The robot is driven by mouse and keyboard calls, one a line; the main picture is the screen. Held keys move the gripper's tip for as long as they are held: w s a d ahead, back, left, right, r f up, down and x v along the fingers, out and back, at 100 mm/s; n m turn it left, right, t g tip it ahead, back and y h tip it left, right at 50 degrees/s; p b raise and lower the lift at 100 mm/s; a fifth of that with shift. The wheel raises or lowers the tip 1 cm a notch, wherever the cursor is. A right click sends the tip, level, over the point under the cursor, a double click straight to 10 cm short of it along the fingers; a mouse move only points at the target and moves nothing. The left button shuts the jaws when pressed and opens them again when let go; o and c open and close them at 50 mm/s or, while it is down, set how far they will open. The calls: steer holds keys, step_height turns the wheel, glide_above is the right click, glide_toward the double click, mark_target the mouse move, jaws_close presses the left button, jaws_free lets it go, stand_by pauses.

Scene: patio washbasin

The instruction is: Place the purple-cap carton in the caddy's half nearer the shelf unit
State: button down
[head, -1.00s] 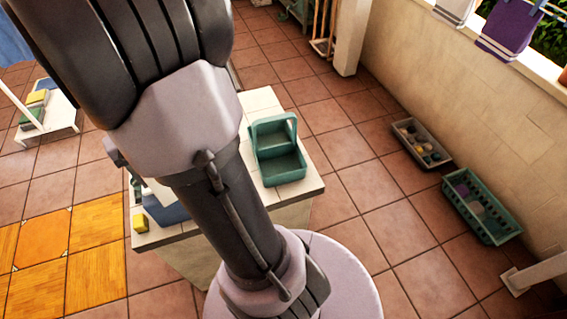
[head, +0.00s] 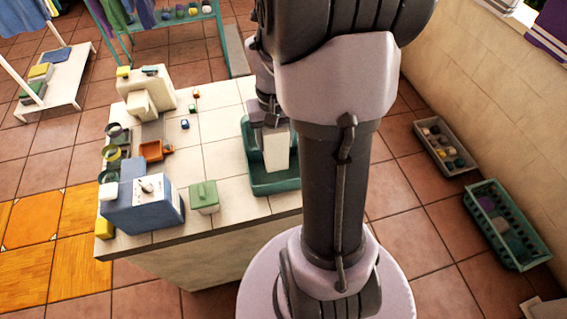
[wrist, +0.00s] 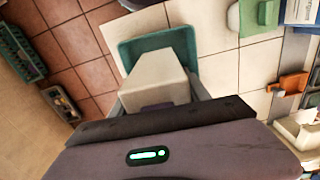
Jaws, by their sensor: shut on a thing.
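The carton (head: 277,147) is a tall pale block, held upright by my gripper (head: 270,122) at the teal caddy (head: 275,187) on the tiled counter. In the wrist view the carton (wrist: 158,75) fills the space between the fingers, with a dark purple patch near the gripper. The caddy (wrist: 128,50) shows behind it there. The carton overlaps the caddy in both views; I cannot tell whether its base touches the caddy floor. My arm hides the caddy's right side, and the half under the carton is unclear.
A green lidded box (head: 204,196) stands left of the caddy, with a blue box (head: 143,205) beyond it. An orange tray (head: 153,150) and small blocks lie farther back. A teal shelf unit (head: 172,22) stands behind the counter. Bare counter tiles lie left of the caddy.

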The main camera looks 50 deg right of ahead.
mark_target(275, 156)
step_height(275, 156, down, 7)
steer(key=b, duration=0.2)
steer(key=shift+b, duration=0.35)
steer(key=shift+f, duration=0.1)
steer(key=c, duration=0.5)
jaws_free()
